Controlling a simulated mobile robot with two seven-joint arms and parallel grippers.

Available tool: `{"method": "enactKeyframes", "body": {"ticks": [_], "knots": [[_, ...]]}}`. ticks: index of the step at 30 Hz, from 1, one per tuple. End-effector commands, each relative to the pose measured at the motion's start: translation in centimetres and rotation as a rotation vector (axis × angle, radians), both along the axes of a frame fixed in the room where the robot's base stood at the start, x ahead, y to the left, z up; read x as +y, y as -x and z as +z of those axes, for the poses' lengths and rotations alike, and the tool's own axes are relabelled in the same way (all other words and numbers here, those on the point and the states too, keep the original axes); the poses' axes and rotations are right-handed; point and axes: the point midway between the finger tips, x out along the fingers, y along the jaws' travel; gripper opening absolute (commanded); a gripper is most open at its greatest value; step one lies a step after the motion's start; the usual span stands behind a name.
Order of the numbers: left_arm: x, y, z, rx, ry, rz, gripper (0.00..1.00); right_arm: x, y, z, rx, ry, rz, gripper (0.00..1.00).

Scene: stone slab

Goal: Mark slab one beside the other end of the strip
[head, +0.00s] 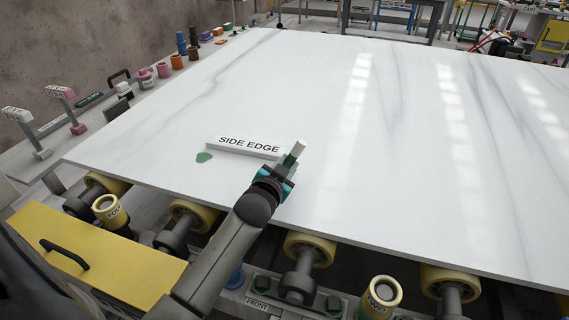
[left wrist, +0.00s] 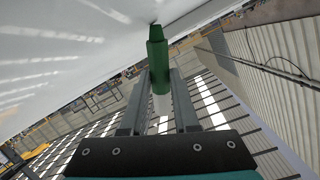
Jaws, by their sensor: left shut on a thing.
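The white veined slab (head: 400,170) lies flat and fills most of the head view. A white strip labelled SIDE EDGE (head: 245,147) lies on it near the front left. A green mark (head: 204,157) shows on the slab beside the strip's left end. My left gripper (head: 283,170) is by the strip's right end, shut on a green and white marker (head: 291,159). In the left wrist view, the marker (left wrist: 158,55) stands out between the fingers, its dark tip at the slab surface; I cannot tell whether it touches. My right gripper is not in view.
Yellow rollers (head: 310,250) and a yellow panel (head: 90,260) run along the slab's front edge. Coloured pots (head: 162,70) and stamp-like tools (head: 68,110) stand on the ledge at left. The slab right of the strip is clear.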

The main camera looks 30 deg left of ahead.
Motion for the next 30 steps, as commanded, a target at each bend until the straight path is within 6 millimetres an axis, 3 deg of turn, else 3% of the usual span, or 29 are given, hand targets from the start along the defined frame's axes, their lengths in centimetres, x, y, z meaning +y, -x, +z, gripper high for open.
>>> {"method": "enactKeyframes", "body": {"ticks": [30], "knots": [[-0.54, -0.40, -0.13, 0.003, 0.002, 0.000, 0.00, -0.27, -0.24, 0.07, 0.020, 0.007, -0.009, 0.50]]}}
